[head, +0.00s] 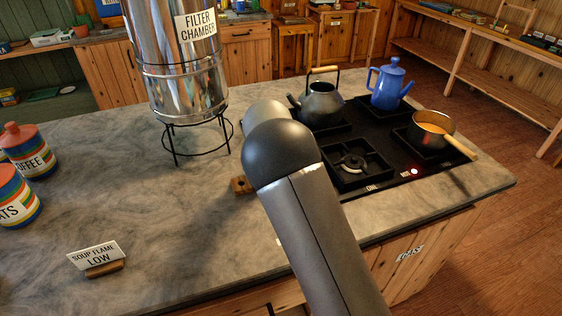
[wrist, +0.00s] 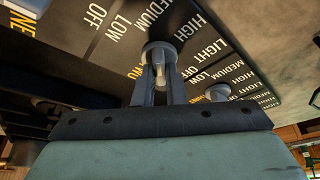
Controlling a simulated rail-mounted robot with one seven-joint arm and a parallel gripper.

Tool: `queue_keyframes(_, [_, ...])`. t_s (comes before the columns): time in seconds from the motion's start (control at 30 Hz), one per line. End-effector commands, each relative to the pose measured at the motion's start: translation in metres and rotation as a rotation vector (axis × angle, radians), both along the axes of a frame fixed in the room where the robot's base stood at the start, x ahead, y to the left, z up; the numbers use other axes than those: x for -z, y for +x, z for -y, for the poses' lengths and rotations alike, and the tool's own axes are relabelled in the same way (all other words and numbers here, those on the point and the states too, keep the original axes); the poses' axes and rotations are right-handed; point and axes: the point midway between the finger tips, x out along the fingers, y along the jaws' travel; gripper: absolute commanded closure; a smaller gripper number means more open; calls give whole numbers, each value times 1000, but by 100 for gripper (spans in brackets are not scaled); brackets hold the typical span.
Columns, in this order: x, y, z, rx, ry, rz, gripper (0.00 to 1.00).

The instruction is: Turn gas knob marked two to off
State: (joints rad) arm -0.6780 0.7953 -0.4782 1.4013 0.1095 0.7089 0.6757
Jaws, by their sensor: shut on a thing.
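In the wrist view my gripper (wrist: 160,80) is shut on a grey gas knob (wrist: 158,50), with one finger on each side of its pale grip. The panel around it reads OFF, LOW, MEDIUM, HIGH and LIGHT. Where the knob points is not clear. A second knob (wrist: 218,92) with the same markings sits to the right, apart from my fingers. In the head view my arm hides the gripper and the knobs; the black stove (head: 397,160) shows beyond it.
A dark kettle (head: 322,105), a blue coffee pot (head: 388,84) and a pan of orange soup (head: 433,129) stand on the stove; the front-left burner (head: 353,163) is bare. A red light (head: 414,171) glows on its edge.

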Motion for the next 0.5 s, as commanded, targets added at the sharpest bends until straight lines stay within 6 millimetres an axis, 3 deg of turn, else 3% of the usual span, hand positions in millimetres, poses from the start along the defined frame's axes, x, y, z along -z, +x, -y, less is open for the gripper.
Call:
queue_keyframes(0.13, [-1,0,-1,110,-1,1,100])
queue_keyframes(0.5, [-1,1,-1,167,-1,0,100])
